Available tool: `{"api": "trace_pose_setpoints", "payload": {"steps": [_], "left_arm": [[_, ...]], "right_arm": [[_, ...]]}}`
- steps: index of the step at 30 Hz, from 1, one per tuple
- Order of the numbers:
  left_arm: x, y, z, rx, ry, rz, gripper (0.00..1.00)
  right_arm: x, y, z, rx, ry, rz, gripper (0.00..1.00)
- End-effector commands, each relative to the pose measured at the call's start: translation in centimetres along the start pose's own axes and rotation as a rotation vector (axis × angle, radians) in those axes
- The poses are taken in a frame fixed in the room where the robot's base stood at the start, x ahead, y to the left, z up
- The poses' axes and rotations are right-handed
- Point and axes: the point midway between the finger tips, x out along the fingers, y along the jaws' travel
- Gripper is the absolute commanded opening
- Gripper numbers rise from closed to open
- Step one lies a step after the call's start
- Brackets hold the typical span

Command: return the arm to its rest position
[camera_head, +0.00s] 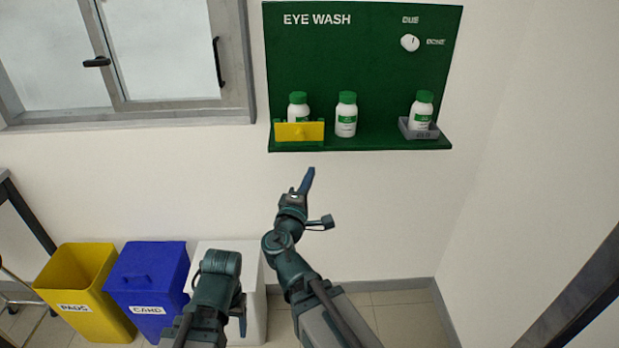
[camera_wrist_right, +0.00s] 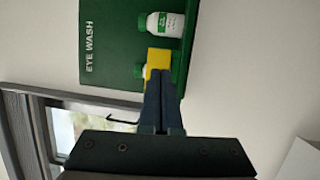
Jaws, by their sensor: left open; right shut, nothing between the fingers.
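My right gripper (camera_head: 308,181) is in the middle of the head view, in front of the white wall below the green eye wash board (camera_head: 376,65). Its blue fingers are together, point up and slightly right, and hold nothing. In the right wrist view the closed fingers (camera_wrist_right: 162,103) point at the board and overlap the yellow holder (camera_wrist_right: 158,57) in the picture. My left arm (camera_head: 215,285) is bent low, at the bottom left of centre in the head view.
The board's shelf carries a bottle behind the yellow holder, a middle bottle (camera_head: 346,115) and a right bottle (camera_head: 422,111) in a grey tray (camera_head: 418,131). A yellow bin (camera_head: 82,290), a blue bin (camera_head: 150,290) and a white bin (camera_head: 254,318) stand below. A window (camera_head: 150,50) is left.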

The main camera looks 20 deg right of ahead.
Motion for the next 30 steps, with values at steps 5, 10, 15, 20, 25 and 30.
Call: {"api": "trace_pose_setpoints", "payload": {"steps": [5, 10, 15, 20, 25, 30], "left_arm": [[-0.2, 0.0, 0.0, 0.0, 0.0, 0.0, 0.65], [-0.9, -0.1, 0.1, 0.0, 0.0, 0.0, 0.65], [-1.7, -0.2, 0.1, 0.0, 0.0, 0.0, 0.65], [-2.4, -0.2, 0.1, 0.0, 0.0, 0.0, 0.65], [-3.1, -0.3, 0.2, 0.0, 0.0, 0.0, 0.65], [-3.5, -0.3, 0.2, 0.0, 0.0, 0.0, 0.65]], "right_arm": [[-0.1, -0.4, 0.3, 0.025, -0.019, -0.026, 0.0], [-1.1, -3.5, 2.2, 0.16, -0.14, -0.194, 0.0], [-4.4, -8.8, 3.5, 0.31, -0.303, -0.471, 0.0], [-9.5, -13.6, 3.4, 0.402, -0.439, -0.768, 0.0], [-16.5, -16.8, 2.0, 0.447, -0.549, -1.099, 0.0], [-22.6, -17.8, 0.5, 0.446, -0.607, -1.364, 0.0]]}}
